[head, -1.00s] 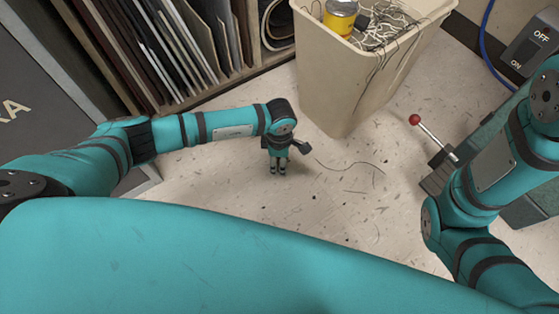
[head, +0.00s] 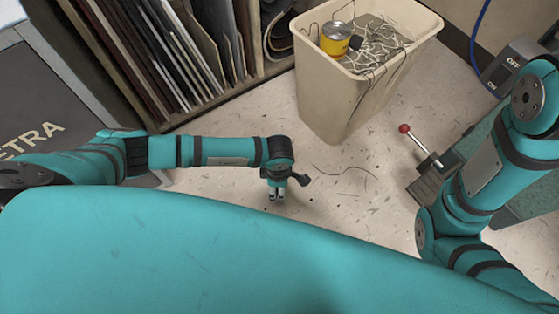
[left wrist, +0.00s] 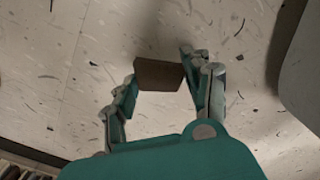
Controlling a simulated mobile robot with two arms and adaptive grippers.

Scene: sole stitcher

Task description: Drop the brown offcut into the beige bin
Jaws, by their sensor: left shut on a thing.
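The brown offcut (left wrist: 159,74) is a small flat piece between the fingertips of my left gripper (left wrist: 157,72) in the left wrist view. The gripper is shut on it. In the head view my left gripper (head: 277,195) points down above the floor, left of and in front of the beige bin, apart from it. The offcut is not clear there. The beige bin (head: 335,107) stands upright, with an open top holding a yellow can (head: 336,39) and tangled pale scraps (head: 375,45). My right arm shows at the right, but its gripper is out of view.
A rack of upright sheets (head: 165,50) stands left of the bin. A grey machine base with a red-knobbed lever (head: 404,129) and a switch box (head: 515,66) are at the right. The speckled floor between has only thin scraps on it.

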